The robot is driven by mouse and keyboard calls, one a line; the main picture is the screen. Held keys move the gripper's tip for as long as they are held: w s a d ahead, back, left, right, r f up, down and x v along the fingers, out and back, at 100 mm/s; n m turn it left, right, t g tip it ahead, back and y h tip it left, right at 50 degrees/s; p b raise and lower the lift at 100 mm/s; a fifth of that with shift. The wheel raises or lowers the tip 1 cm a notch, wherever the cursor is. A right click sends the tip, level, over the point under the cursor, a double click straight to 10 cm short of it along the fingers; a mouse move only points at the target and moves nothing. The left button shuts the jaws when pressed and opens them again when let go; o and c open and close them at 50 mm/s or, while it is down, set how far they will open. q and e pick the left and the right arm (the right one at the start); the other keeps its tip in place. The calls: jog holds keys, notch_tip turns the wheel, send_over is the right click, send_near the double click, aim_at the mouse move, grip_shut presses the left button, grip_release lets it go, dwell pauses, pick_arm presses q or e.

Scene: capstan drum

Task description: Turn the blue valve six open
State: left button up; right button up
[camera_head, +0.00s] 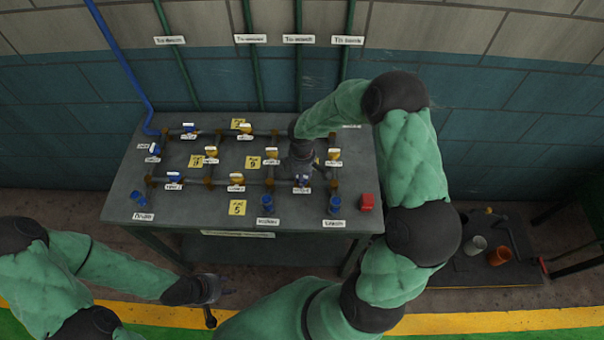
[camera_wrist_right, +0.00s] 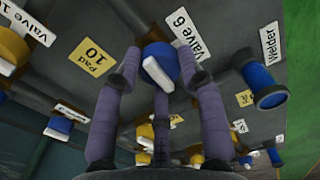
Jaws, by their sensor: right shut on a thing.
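The blue valve six (camera_wrist_right: 159,66), a round blue knob with a white bar handle, sits in the middle of the right wrist view, beside its "Valve 6" label (camera_wrist_right: 193,40). My right gripper (camera_wrist_right: 160,80) has its purple-grey fingers around this knob and is shut on it. In the head view my right gripper (camera_head: 301,163) reaches down onto the right part of the panel table. It hides part of the pipes there. A blue valve (camera_head: 303,180) shows just below it. My left gripper (camera_head: 212,295) is low in front of the table, with its fingers apart and nothing visible between them.
The grey panel table (camera_head: 190,222) carries pipes, several yellow and blue valves, yellow number pads and blue ports along its front. Grey (camera_head: 475,245) and orange (camera_head: 499,256) cups stand on a low dark surface at right.

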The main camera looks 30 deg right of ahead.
jog(key=shift+n, duration=0.6)
jog(key=o, duration=1.2)
jog(key=shift+c, duration=0.2)
notch_tip(320, 180, up, 12)
